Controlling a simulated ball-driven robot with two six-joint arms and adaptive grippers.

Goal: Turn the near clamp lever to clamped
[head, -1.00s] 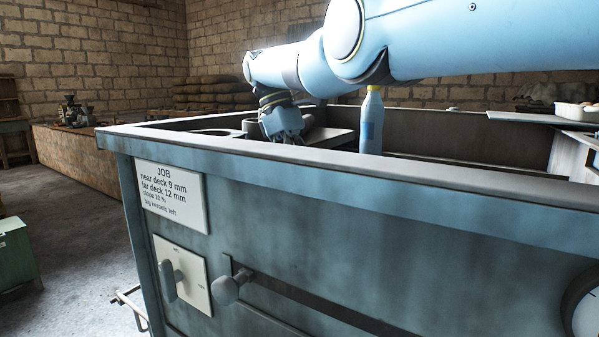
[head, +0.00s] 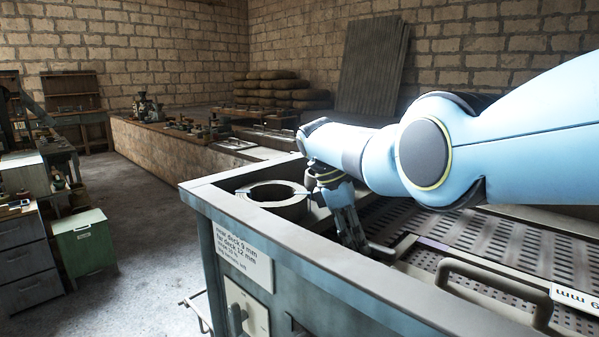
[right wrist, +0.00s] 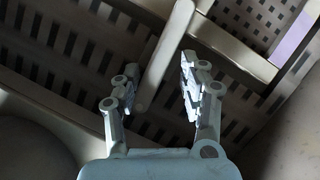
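A pale, flat lever-like bar (right wrist: 166,52), which looks like the near clamp lever, runs slantwise between the two fingers of my right gripper (right wrist: 158,68) in the right wrist view. The fingers are apart, with a gap visible at least on the right finger's side, and do not grip the bar. In the head view my right gripper (head: 353,238) points down inside the near rim of the machine. A short dark bar (head: 382,251) sticks out to the right of its fingertips there; the rest of it is hidden behind the gripper. My left gripper is out of view.
The grey machine rim (head: 345,290) runs in front of the gripper. Perforated decks (head: 500,245) lie to the right, with a raised handle (head: 500,280) near the rim. A round collar (head: 272,193) stands left of the gripper. A job plate (head: 243,255) is on the front wall.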

